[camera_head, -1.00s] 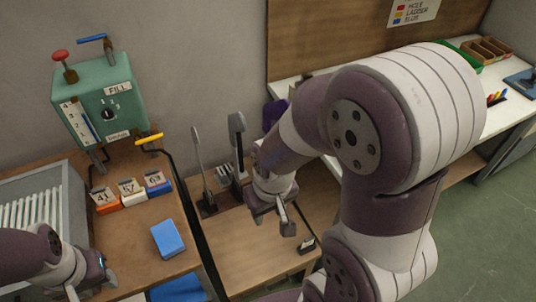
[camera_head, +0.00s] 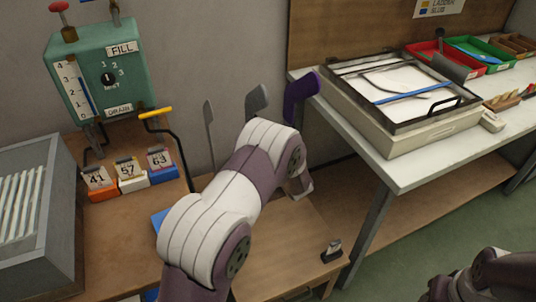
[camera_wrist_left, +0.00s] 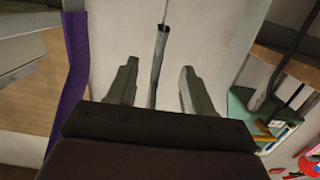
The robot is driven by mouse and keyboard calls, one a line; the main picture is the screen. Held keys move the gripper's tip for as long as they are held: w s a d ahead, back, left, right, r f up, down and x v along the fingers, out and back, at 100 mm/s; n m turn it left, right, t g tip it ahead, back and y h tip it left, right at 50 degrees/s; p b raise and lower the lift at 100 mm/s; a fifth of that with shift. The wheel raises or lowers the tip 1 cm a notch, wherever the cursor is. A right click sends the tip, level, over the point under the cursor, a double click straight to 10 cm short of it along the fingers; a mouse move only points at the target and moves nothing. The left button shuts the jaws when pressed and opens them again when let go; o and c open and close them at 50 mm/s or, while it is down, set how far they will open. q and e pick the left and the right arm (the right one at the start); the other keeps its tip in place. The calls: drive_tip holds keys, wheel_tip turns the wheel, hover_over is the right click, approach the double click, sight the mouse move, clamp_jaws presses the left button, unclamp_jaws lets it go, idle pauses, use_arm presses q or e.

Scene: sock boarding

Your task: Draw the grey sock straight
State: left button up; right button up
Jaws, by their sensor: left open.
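A grey sock-shaped piece (camera_head: 257,100) stands upright behind my left forearm in the head view, its lower part hidden. A narrow dark-grey upright piece (camera_wrist_left: 158,55) shows between my left fingers in the left wrist view; I cannot tell whether it touches them. My left gripper (camera_wrist_left: 158,85) is open; in the head view its fingers are not clearly seen. A purple sock-shaped piece (camera_head: 299,95) stands just right of the grey one, and a purple strip (camera_wrist_left: 75,75) shows left of my fingers in the wrist view. My right gripper (camera_head: 440,288) is partly seen at the bottom right.
A slim grey upright (camera_head: 209,125) stands left of the grey piece. A green FILL machine (camera_head: 100,72), number cards (camera_head: 128,172) and a grey ribbed box (camera_head: 40,190) are at left. A white bench (camera_head: 400,170) with a framed screen (camera_head: 400,85) and trays is at right.

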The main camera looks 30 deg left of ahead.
use_arm(q)
drive_tip(key=r+b+x, duration=0.1)
drive_tip(key=b+x, duration=0.2)
drive_tip(key=x, duration=0.5)
drive_tip(key=shift+w+a+f+b, duration=0.25)
drive_tip(key=shift+a+f+b, duration=0.05)
drive_tip(key=shift+a, duration=0.05)
drive_tip(key=c, duration=0.9)
drive_tip(key=shift+f, duration=0.1)
drive_tip(key=shift+s+f, duration=0.1)
drive_tip(key=shift+f, duration=0.05)
